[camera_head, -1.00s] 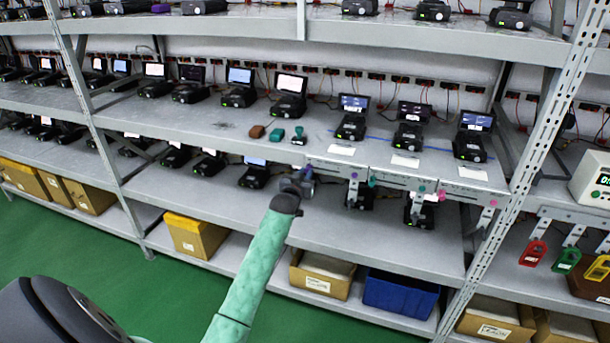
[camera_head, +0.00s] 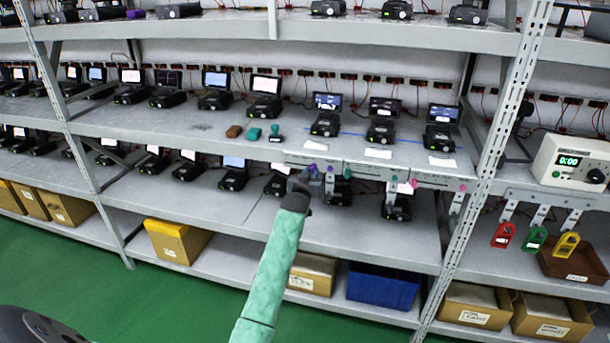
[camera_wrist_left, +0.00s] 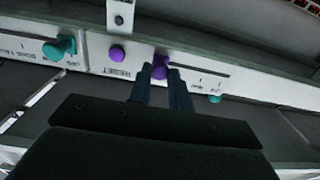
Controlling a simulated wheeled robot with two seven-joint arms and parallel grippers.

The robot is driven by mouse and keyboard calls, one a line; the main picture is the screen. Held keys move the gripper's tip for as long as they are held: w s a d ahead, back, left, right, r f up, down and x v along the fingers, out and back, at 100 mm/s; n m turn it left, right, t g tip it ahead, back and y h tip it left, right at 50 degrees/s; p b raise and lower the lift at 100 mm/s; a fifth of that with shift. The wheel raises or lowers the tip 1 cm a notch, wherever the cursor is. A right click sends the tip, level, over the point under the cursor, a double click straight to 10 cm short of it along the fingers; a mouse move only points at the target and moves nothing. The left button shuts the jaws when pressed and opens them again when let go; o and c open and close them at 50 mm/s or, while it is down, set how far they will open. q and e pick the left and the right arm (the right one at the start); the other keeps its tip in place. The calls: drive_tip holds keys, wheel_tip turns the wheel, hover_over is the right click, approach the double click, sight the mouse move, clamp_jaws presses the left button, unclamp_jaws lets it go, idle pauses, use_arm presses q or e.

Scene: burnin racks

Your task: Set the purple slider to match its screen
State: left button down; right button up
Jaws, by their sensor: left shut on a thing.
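The purple slider (camera_wrist_left: 160,67) is a small knob on the pale control strip along the shelf's front edge. My left gripper (camera_wrist_left: 161,76) is shut on it in the left wrist view, one dark finger on each side. In the head view the left gripper (camera_head: 306,184) is at the left end of the strip (camera_head: 385,172), partly hiding the purple knob (camera_head: 312,170). Three devices with small lit screens stand above the strip: left (camera_head: 327,102), middle (camera_head: 384,107) and right (camera_head: 443,114). Their readings are too small to tell. My right gripper is not in view.
A purple button (camera_wrist_left: 117,53) and a teal knob (camera_wrist_left: 59,48) sit close by on the strip. Brown and teal stamp-like objects (camera_head: 254,133) lie on the shelf. A rack post (camera_head: 488,150) stands to the right. Boxes and a blue bin (camera_head: 383,288) fill the bottom shelf.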

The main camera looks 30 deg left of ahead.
use_arm(q)
drive_tip(key=shift+d, duration=0.15)
drive_tip(key=c, duration=1.6)
unclamp_jaws()
drive_tip(key=o, duration=0.3)
drive_tip(key=shift+w+d, duration=0.15)
drive_tip(key=shift+d, duration=0.1)
drive_tip(key=shift+a, duration=0.1)
drive_tip(key=b+v, duration=0.3)
drive_tip(key=v, duration=0.4)
drive_tip(key=shift+s, duration=0.4)
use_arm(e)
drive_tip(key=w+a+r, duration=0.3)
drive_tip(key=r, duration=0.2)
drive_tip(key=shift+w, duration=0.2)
use_arm(q)
drive_tip(key=shift+f, duration=0.1)
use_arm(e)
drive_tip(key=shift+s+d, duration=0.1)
